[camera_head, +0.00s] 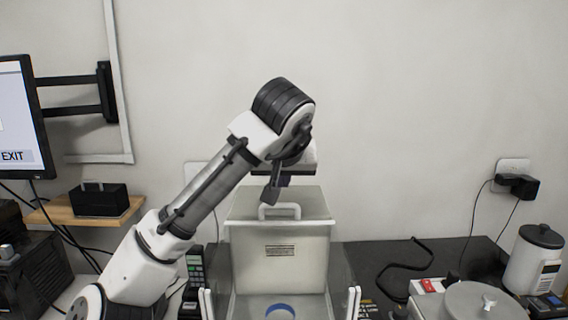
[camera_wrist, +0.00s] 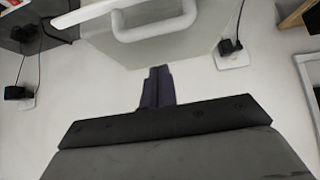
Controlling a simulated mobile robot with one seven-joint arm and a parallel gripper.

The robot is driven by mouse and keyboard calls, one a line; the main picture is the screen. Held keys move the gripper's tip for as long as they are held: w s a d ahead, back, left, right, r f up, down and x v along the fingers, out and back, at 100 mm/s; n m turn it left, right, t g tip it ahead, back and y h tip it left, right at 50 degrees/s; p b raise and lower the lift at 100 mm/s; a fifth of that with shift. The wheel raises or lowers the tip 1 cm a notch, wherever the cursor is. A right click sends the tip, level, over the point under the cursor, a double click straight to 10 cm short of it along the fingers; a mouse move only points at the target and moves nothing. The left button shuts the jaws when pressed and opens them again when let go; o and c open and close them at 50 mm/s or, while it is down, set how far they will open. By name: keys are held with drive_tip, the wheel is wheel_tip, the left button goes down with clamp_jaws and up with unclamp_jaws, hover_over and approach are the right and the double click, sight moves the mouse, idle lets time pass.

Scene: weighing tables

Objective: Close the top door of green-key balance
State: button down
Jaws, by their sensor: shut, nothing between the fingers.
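The balance's pale rear housing (camera_head: 262,256) stands in the middle of the head view, with a small label on its front. The top door (camera_head: 310,203) appears slid back over the housing, leaving the chamber in front open from above. Its white handle (camera_head: 280,212) is at the door's front edge; it also shows at the top of the wrist view (camera_wrist: 155,29). A blue ring (camera_head: 280,309) lies low in the chamber. My gripper (camera_head: 270,194) is shut and empty, just above and behind the handle in the picture; in the wrist view, its fingertips (camera_wrist: 159,70) point toward the handle without visible contact. I see no green key clearly.
A keypad (camera_head: 195,270) stands left of the balance. A round grey-lidded device (camera_head: 478,302) and a white canister (camera_head: 535,262) are at the right. A black box (camera_head: 98,199) sits on a wooden shelf at the left. The wall is behind.

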drive_tip(key=shift+x, duration=0.95)
drive_tip(key=shift+s+f+p, duration=0.25)
drive_tip(key=shift+s, duration=0.65)
drive_tip(key=shift+s+f+p, duration=0.2)
drive_tip(key=shift+s+p, duration=0.05)
drive_tip(key=shift+s, duration=0.7)
